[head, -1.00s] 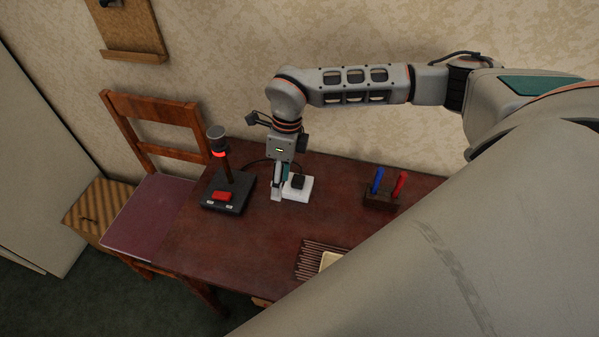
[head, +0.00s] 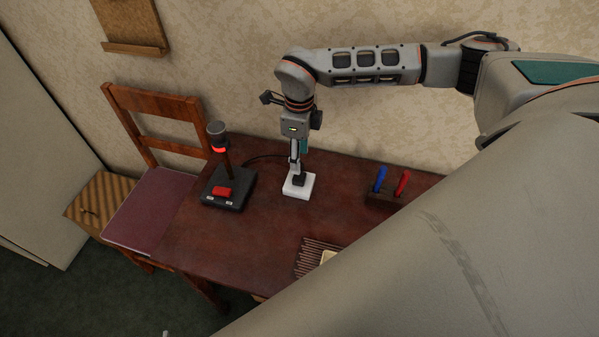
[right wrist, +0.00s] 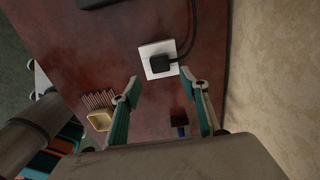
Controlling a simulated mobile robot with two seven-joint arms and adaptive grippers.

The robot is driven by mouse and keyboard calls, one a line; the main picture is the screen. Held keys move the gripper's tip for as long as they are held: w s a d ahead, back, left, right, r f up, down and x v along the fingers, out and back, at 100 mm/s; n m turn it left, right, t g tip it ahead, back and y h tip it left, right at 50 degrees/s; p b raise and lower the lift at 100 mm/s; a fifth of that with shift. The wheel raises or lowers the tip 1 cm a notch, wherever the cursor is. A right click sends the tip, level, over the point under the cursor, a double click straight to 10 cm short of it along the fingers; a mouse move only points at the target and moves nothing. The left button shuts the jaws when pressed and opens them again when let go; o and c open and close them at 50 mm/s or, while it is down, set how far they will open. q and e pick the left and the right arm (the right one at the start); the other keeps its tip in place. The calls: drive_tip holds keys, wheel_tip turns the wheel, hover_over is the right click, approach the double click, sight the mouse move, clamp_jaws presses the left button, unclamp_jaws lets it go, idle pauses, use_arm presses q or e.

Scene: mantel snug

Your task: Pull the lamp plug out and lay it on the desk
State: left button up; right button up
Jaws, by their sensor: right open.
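The black lamp plug (head: 299,180) sits in a white socket block (head: 291,193) on the dark red-brown desk (head: 255,240). In the right wrist view the plug (right wrist: 158,64) and its cord lie on the white socket block (right wrist: 145,50). The lamp (head: 222,175) has a black base, a red button and a glowing red ring, left of the socket. My right gripper (head: 297,170) is open over the socket block, close to the plug; its fingers (right wrist: 160,78) show spread and empty in the right wrist view, pointing at the plug. My left gripper is out of view.
A dark holder (head: 381,201) with a blue and a red item stands to the right. A slatted rack (head: 318,252) lies near the front edge. A wooden chair (head: 160,205) stands at the desk's left end, and the wall (head: 240,80) is behind. The desk's middle is clear.

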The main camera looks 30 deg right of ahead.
sight(300, 176)
wheel_tip(300, 176, down, 7)
drive_tip(key=b, duration=0.4)
drive_tip(key=shift+r, duration=0.15)
drive_tip(key=shift+f+b, duration=0.4)
drive_tip(key=shift+f, duration=0.4)
use_arm(q)
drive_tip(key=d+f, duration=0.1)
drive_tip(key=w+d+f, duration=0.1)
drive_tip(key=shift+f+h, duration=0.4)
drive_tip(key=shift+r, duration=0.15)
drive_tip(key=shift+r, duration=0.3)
drive_tip(key=shift+p, duration=0.4)
